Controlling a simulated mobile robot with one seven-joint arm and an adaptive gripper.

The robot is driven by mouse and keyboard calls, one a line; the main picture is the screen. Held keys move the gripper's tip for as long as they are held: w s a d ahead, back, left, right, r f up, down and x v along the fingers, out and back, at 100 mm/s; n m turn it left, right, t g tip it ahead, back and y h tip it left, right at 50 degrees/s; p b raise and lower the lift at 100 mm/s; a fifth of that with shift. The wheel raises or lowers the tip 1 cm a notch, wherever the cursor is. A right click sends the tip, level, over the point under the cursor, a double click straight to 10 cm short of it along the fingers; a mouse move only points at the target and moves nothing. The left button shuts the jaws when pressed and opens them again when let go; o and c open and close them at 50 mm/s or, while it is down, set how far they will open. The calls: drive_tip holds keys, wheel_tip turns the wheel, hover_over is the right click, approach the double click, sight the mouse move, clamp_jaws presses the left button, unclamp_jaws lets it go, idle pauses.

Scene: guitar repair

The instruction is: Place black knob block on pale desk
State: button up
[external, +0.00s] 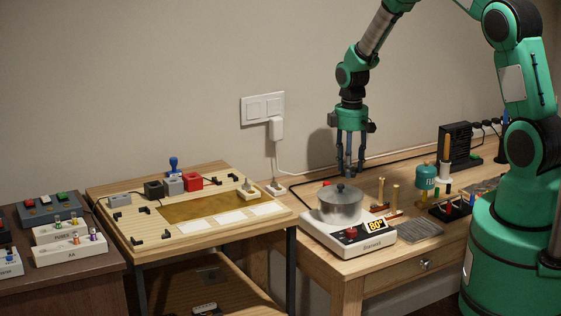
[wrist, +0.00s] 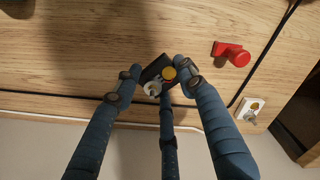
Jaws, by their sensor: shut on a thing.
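My gripper (external: 349,170) hangs pointing down over the back part of the pale wooden desk (external: 385,262) on the right. In the wrist view its three blue fingers (wrist: 160,80) are closed around a small black block (wrist: 154,68). A yellow round cap and a silver knob show at the block.
A metal pot (external: 340,205) on a white hot plate (external: 365,243) stands in front of my gripper. A red piece (wrist: 232,52), a black cable (wrist: 258,62) and a white socket (wrist: 250,108) lie nearby. A green-topped canister (external: 426,180) stands to the right.

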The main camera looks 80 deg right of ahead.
hover_over(336, 181)
drive_tip(key=shift+f+b, duration=0.3)
drive_tip(key=shift+b, duration=0.15)
drive_tip(key=shift+f+b, duration=0.5)
drive_tip(key=shift+f, duration=1.2)
drive_tip(key=shift+f, duration=0.15)
drive_tip(key=o, duration=1.2)
drive_tip(key=shift+c, duration=0.2)
wheel_tip(336, 181, up, 12)
drive_tip(key=p, duration=0.2)
drive_tip(key=shift+p, duration=0.3)
